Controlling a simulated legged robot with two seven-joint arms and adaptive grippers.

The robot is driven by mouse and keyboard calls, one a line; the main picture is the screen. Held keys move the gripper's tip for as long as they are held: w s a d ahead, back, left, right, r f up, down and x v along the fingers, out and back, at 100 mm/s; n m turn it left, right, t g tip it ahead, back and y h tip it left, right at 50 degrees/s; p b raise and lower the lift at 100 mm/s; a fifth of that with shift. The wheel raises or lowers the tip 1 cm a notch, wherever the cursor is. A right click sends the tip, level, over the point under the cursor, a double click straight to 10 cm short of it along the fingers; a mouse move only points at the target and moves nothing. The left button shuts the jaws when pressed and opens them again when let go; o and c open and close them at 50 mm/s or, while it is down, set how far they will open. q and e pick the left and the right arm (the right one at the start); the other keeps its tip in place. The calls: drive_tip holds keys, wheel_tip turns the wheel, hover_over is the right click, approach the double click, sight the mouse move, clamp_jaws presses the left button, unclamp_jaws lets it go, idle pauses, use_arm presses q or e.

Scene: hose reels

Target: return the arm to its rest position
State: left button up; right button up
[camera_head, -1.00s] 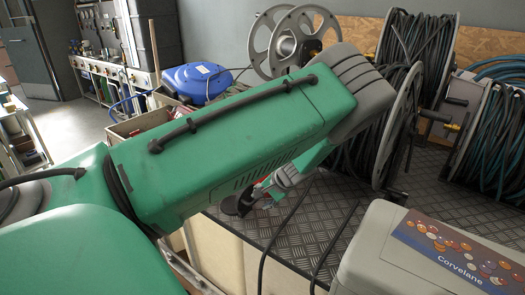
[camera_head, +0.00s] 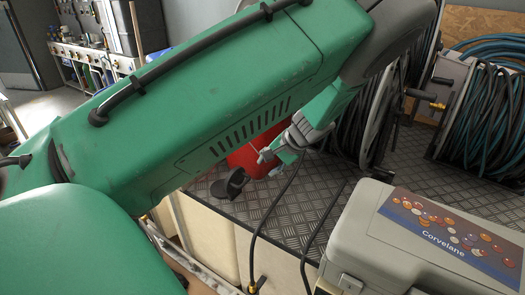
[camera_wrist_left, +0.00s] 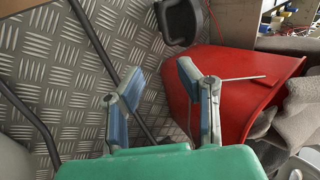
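My left arm fills the left and middle of the head view. My left gripper (camera_head: 268,162) hangs over the diamond-plate table top (camera_head: 301,216), partly hidden by my own arm. In the left wrist view the left gripper (camera_wrist_left: 157,92) has its two blue-padded fingers apart with nothing between them. The fingers point over the plate, with a red thing (camera_wrist_left: 236,85) close to the right finger. A black handle-like part (camera_wrist_left: 180,18) lies beyond the fingertips. My right gripper is not in view.
A grey case labelled Corvelane (camera_head: 375,235) stands at the front right. Hose reels (camera_head: 487,120) stand at the back right. A dark cable (camera_head: 265,225) hangs over the table's front edge. A workbench (camera_head: 90,55) stands far left. Some bare plate lies between case and reels.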

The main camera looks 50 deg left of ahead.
use_arm(q)
drive_tip(key=shift+d+r, duration=0.15)
drive_tip(key=shift+r, duration=0.1)
idle(0.4)
drive_tip(key=s+d+f+m+h, duration=0.2)
drive_tip(key=s+d+f, duration=0.1)
drive_tip(key=s+f, duration=0.65)
drive_tip(key=s+d+f+t+h, duration=0.1)
drive_tip(key=s+d+f+h, duration=0.1)
drive_tip(key=s+d+f, duration=0.2)
drive_tip(key=s+d+f+m+t+h, duration=0.1)
drive_tip(key=s+d+f, duration=0.3)
drive_tip(key=s+d, duration=0.6)
drive_tip(key=s+h, duration=0.1)
drive_tip(key=s, duration=0.3)
drive_tip(key=shift+s+d+f+h, duration=0.25)
drive_tip(key=shift+f+h, duration=0.05)
drive_tip(key=shift+f, duration=0.1)
